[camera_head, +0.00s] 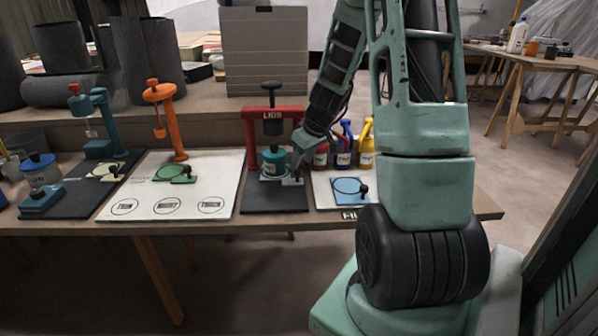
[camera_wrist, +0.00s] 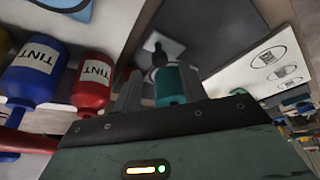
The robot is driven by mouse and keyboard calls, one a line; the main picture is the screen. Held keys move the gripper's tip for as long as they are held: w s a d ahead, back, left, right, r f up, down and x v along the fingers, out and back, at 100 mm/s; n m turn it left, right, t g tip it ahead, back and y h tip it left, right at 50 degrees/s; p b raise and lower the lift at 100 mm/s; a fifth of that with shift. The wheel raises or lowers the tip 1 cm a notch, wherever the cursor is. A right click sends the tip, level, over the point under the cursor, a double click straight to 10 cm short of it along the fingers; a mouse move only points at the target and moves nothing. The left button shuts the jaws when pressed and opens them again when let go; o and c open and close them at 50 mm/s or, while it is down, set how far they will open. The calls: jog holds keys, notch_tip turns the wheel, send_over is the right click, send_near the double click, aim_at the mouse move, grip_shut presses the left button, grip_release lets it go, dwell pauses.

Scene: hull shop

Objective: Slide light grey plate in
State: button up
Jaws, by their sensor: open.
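The light grey plate (camera_head: 292,181) lies low at the red press (camera_head: 291,112), on the dark base, partly hidden by my gripper. In the wrist view a light grey plate (camera_wrist: 167,43) shows beyond the fingers, with a dark knob (camera_wrist: 158,56) by it. A teal can (camera_head: 273,162) stands under the press; it also shows in the wrist view (camera_wrist: 169,88). My gripper (camera_head: 297,172) is open, just right of the can and close above the plate.
Red (camera_head: 320,157), blue (camera_head: 344,150) and yellow (camera_head: 366,150) tint bottles stand behind and right of my gripper. A blue plate (camera_head: 347,186) lies on the board at right. An orange press (camera_head: 163,110) and a white board (camera_head: 141,203) are at left.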

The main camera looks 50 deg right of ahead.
aim_at(298, 170)
jog(key=shift+b+x, duration=0.3)
jog(key=shift+x, duration=1.6)
grip_shut()
jog(key=shift+w+d+r+p, duration=0.1)
jog(key=shift+w+d+p, duration=0.4)
jog(key=shift+w+d, duration=1)
jog(key=shift+s+d, duration=0.15)
grip_release()
